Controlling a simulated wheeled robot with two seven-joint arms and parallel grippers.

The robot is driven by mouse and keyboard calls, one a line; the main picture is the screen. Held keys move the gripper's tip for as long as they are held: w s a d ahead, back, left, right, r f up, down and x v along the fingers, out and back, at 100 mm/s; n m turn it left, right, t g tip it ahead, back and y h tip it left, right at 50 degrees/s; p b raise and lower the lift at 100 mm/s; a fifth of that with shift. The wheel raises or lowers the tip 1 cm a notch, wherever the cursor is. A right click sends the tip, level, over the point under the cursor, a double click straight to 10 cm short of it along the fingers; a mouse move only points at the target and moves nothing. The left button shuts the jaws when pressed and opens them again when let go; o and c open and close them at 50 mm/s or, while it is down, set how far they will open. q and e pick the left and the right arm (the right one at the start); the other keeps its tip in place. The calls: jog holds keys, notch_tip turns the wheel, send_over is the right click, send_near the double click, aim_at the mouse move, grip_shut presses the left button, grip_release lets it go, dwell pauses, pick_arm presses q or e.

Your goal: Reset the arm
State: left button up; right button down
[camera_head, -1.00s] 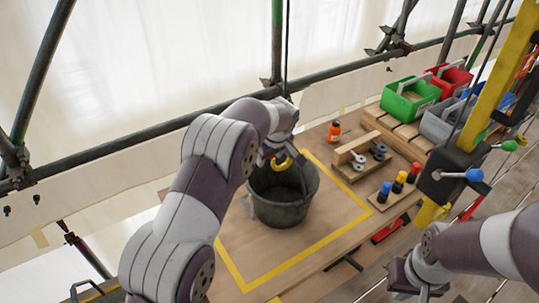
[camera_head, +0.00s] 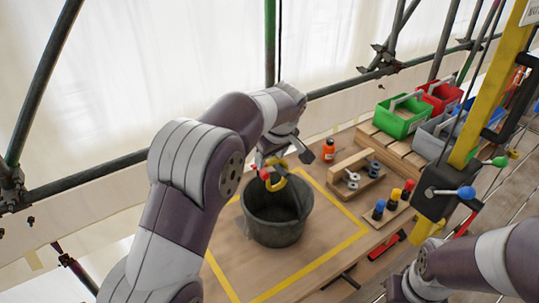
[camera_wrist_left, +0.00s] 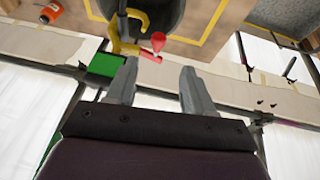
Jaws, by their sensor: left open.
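My left gripper (camera_head: 298,152) is above the far side of the dark bucket (camera_head: 275,232). In the left wrist view its two grey fingers (camera_wrist_left: 160,80) are apart, with nothing between them.
The bucket stands inside a yellow tape outline (camera_head: 325,258) on the wooden table. An orange bottle (camera_head: 328,151), a wooden block rack (camera_head: 352,172) and several coloured-cap pegs (camera_head: 393,200) are to its right. Green crate (camera_head: 400,117) and yellow post (camera_head: 486,85) lie beyond. Scaffold poles run behind.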

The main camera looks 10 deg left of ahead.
pick_arm(q)
jog(key=s+f+m+g+h, duration=0.1)
jog(key=s+f+m+h, duration=0.1)
jog(key=s+f+m, duration=0.55)
jog(key=s+a+f+m+b, duration=0.1)
jog(key=s+a+f, duration=0.1)
jog(key=s, duration=0.8)
jog(key=s+a+f+m+g+b, duration=0.1)
jog(key=s+a+f, duration=0.2)
jog(key=s, duration=0.7)
jog(key=shift+s+a+h+b, duration=0.15)
jog(key=shift+s+h+b, duration=0.15)
jog(key=shift+s+b, duration=0.05)
jog(key=shift+f, duration=0.15)
jog(key=shift+s, duration=0.15)
